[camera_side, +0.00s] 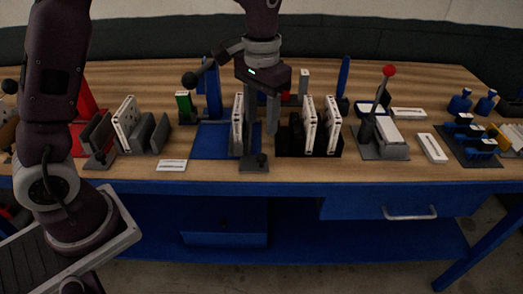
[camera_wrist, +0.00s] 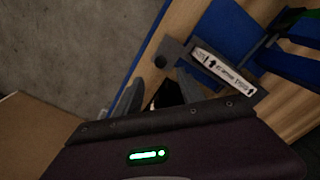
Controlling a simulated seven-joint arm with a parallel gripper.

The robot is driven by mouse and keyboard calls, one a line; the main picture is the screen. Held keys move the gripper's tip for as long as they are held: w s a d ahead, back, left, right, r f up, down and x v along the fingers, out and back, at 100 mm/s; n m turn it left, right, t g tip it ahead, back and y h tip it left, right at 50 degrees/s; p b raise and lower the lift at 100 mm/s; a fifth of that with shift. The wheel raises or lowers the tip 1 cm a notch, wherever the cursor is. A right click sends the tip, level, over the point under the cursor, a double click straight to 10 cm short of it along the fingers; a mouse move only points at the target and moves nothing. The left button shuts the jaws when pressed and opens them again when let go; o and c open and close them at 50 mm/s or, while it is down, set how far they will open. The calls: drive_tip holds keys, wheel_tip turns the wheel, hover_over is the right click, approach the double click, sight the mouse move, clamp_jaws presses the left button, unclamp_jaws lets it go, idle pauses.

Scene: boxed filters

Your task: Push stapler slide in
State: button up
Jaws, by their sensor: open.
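The part that looks most like the stapler slide is a grey plate with a black knob (camera_side: 262,160) at the front edge of the table, below my gripper. The knob also shows in the wrist view (camera_wrist: 160,62), just beyond the fingertips. A blue fixture with a flat blue plate (camera_side: 211,141) lies to its left. A white filter box (camera_side: 238,122) stands upright at the plate's right side; its printed edge shows in the wrist view (camera_wrist: 224,72). My gripper (camera_side: 261,128) points down beside the box, its fingers apart. Whether a finger touches the box or slide I cannot tell.
A black rack (camera_side: 293,150) with white boxes stands close on the right. A grey lever press with a red knob (camera_side: 388,70) stands farther right. Grey holders (camera_side: 146,135) with a white box are at left. A white label card (camera_side: 172,165) lies at the front edge.

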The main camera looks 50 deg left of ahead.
sight(262, 156)
wheel_tip(262, 156, down, 10)
drive_tip(key=shift+f, duration=0.2)
clamp_jaws()
drive_tip(key=shift+w, duration=0.1)
idle(1.3)
